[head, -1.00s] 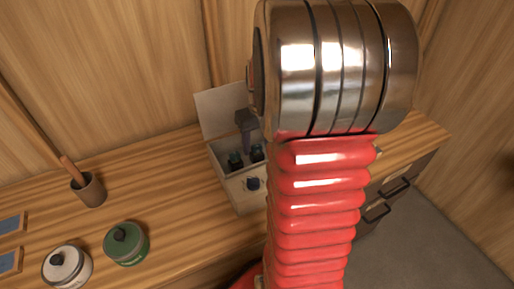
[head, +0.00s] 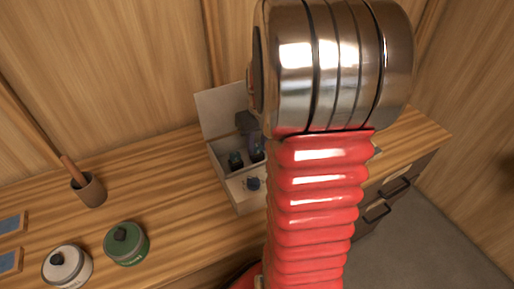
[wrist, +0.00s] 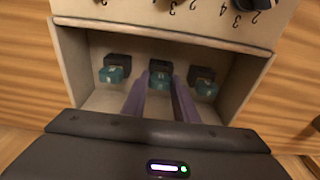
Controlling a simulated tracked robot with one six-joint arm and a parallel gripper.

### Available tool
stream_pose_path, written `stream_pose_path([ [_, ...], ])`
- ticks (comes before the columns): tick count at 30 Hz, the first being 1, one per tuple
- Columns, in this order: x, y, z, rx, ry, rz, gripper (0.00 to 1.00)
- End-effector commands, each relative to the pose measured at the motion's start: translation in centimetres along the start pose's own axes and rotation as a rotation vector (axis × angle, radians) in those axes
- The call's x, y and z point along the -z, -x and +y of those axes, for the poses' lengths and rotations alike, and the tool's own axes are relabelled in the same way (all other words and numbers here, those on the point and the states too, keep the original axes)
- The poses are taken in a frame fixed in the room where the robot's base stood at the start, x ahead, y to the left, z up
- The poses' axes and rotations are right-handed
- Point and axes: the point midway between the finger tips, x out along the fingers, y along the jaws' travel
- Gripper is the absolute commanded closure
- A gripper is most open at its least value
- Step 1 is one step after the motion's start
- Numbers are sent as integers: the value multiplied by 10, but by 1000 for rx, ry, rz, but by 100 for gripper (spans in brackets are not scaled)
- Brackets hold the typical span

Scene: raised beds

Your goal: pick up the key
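In the wrist view, three small teal pieces with dark blocks behind them sit in a row inside an open box; I take them for keys. The middle key (wrist: 160,80) is between and just beyond the fingertips of my gripper (wrist: 160,78). The left key (wrist: 112,74) and right key (wrist: 206,88) stand outside the fingers. My two purple fingers are apart, with a gap between them; I cannot tell if either touches the middle key. In the head view, my gripper (head: 257,150) is at the box, partly hidden by my arm.
The pale box (head: 240,199) has its lid (head: 218,110) raised and a dark dial (head: 253,184) with numbers on its front. Box walls surround the keys closely.

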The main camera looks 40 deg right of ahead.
Motion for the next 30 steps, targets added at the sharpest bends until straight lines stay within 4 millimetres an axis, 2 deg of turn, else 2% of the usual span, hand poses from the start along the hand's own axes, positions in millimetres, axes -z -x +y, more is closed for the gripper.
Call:
stream_pose_path([
  [1, 0, 0, 0, 0, 0, 0, 79],
  [8, 0, 0, 0, 0, 0, 0, 95],
  [19, 2, 6, 0, -1, 0, 2, 96],
  [23, 3, 20, 0, -1, 0, 3, 96],
  [30, 9, 62, 1, -2, 0, 5, 96],
])
